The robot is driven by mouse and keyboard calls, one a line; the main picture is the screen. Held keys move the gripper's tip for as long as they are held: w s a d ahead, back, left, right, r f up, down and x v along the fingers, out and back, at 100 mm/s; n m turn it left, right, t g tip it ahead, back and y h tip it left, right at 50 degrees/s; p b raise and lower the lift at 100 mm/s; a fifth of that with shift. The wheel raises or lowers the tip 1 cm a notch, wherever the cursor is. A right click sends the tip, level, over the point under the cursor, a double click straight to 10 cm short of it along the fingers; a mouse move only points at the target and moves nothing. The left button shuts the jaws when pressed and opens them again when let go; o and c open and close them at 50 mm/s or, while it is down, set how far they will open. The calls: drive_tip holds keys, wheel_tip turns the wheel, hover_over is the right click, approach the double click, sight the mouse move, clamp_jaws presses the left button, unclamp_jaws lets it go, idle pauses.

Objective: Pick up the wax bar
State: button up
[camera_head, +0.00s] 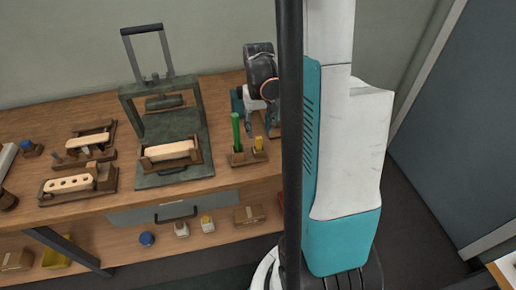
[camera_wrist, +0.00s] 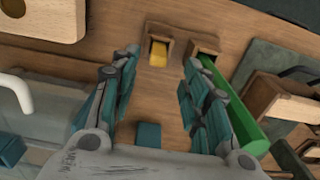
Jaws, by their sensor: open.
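The wax bar, seemingly the yellow block (camera_head: 259,143), stands upright in a small wooden holder (camera_head: 249,157) near the right of the workbench. A taller green stick (camera_head: 236,130) stands beside it on the left in the head view. My gripper (camera_head: 272,122) is behind and above the holder, partly hidden by my dark column. In the wrist view my gripper (camera_wrist: 162,60) is open. The yellow block (camera_wrist: 158,53) shows between the fingertips in the picture, apparently beyond them, and the green stick (camera_wrist: 232,108) passes by the right finger. Nothing is held.
A dark green press (camera_head: 160,110) with a raised handle stands left of the holder, with a wooden brush block (camera_head: 168,150) on it. Other brush blocks (camera_head: 70,184) lie farther left. A drawer (camera_head: 172,208) is under the benchtop. A lower shelf holds small jars (camera_head: 207,223).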

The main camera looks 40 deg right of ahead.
sight(259, 138)
drive_tip(key=shift+w+d+f+b, duration=0.1)
drive_tip(key=shift+f+b, duration=0.65)
drive_tip(key=shift+f, duration=0.85)
drive_tip(key=shift+d+f+b, duration=0.1)
drive_tip(key=shift+f+b, duration=0.65)
drive_tip(key=shift+f, duration=0.85)
drive_tip(key=shift+r, duration=0.1)
drive_tip(key=c, duration=1)
